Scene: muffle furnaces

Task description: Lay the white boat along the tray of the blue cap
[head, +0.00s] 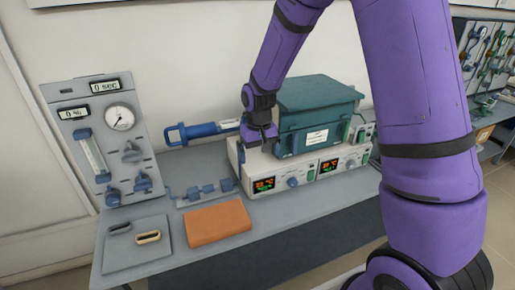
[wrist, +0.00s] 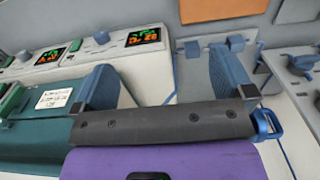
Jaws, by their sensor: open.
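The white boat (head: 148,237), a small cream rounded trough with a dark inside, lies on a grey mat at the front left of the bench in the head view. The blue cap (head: 205,130) lies horizontally behind the bench fittings, its looped handle to the left and a pale strip, seemingly its tray, to the right. Its handle also shows in the wrist view (wrist: 267,125), partly behind my gripper. My gripper (head: 262,134) is open and empty, between the blue cap and the green furnace. In the wrist view its two fingers (wrist: 160,65) stand wide apart.
A grey boat (head: 119,227) lies beside the white one on the mat (head: 135,258). An orange slab (head: 217,223) lies right of the mat. The green furnace (head: 318,105) stands on a white control unit (head: 320,165). A gauge panel (head: 105,140) stands at left.

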